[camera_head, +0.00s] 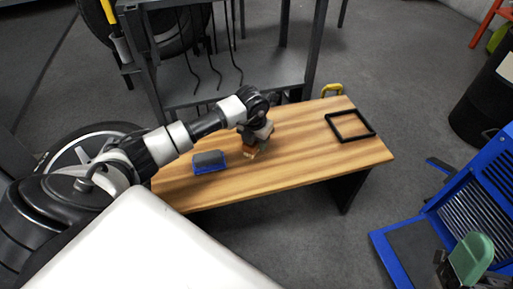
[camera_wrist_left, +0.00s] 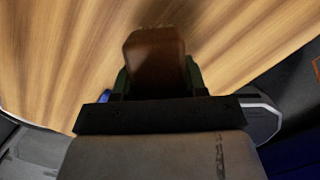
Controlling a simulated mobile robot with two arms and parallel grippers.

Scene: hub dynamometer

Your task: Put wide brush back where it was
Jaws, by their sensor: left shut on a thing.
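My left gripper (camera_head: 258,143) is over the middle of the wooden bench and points down. It is shut on the wide brush (camera_head: 250,153); a reddish-brown part and a pale lower edge show below the fingers. In the left wrist view the brush's brown body (camera_wrist_left: 155,58) sits between the green fingers (camera_wrist_left: 157,80), with wood grain beyond it. The brush is at or close to the bench top; I cannot tell whether it touches. A thin black square frame (camera_head: 333,122) lies on the right part of the bench.
A blue block with a dark grey top (camera_head: 210,163) lies on the wooden bench (camera_head: 300,160), left of the gripper. A yellow handle-like thing (camera_head: 332,89) is at the back edge. A grey metal rack (camera_head: 240,70) stands behind. The bench between gripper and frame is clear.

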